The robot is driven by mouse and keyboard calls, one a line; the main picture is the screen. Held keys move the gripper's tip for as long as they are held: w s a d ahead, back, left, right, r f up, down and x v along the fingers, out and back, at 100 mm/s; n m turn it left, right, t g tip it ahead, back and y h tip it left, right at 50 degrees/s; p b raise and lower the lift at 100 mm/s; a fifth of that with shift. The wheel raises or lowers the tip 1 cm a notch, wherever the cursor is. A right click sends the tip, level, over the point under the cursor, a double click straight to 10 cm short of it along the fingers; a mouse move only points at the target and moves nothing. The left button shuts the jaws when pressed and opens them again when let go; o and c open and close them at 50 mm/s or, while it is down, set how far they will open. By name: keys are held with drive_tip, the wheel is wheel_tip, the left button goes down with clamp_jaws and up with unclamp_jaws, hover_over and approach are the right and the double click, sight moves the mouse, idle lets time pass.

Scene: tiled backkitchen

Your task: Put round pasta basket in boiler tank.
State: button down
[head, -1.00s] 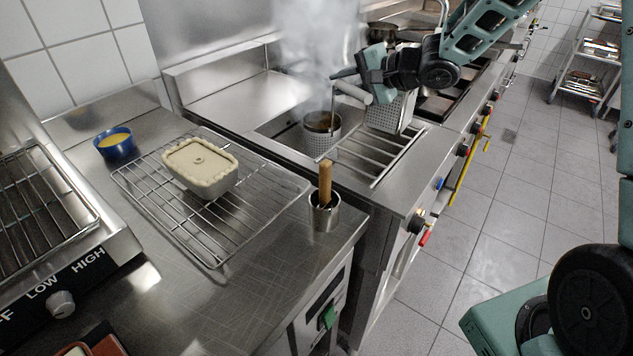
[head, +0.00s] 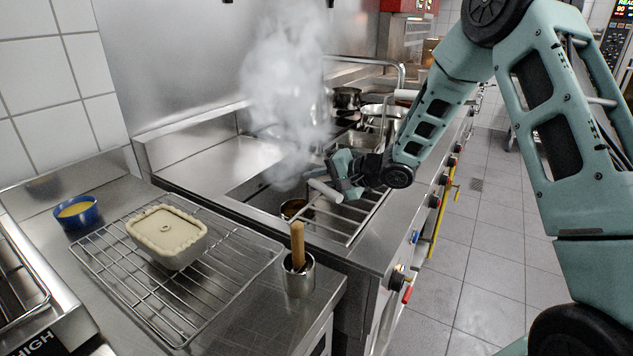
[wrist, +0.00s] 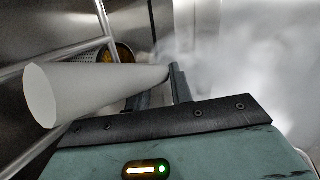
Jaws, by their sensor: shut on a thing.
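The round pasta basket (head: 293,208) is down inside the boiler tank (head: 262,190), near its left end. Only its rim and orange-brown inside show in the head view; the tank's front edge hides its lower wall. Its perforated side also shows in the wrist view (wrist: 86,57). My gripper (head: 338,181) is shut on the basket's pale cylindrical handle (head: 325,191), which sticks out toward the front of the tank. The handle looms large in the wrist view (wrist: 85,90). Whether the basket touches the tank floor is hidden.
Steam (head: 285,90) rises over the tank. A bar rack (head: 345,222) covers the tank's right part. On the near counter stand a wire rack (head: 180,290) with a pastry-topped tin (head: 167,232), a blue bowl (head: 77,212) and a metal cup (head: 298,278) with a wooden handle.

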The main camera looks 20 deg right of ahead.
drive_tip(key=c, duration=1.2)
unclamp_jaws()
drive_tip(key=shift+c, duration=0.2)
drive_tip(key=shift+s+d+r, duration=0.2)
drive_tip(key=shift+d+r, duration=0.05)
drive_tip(key=v, duration=1.1)
drive_tip(key=shift+s+p, duration=0.2)
drive_tip(key=shift+p, duration=0.25)
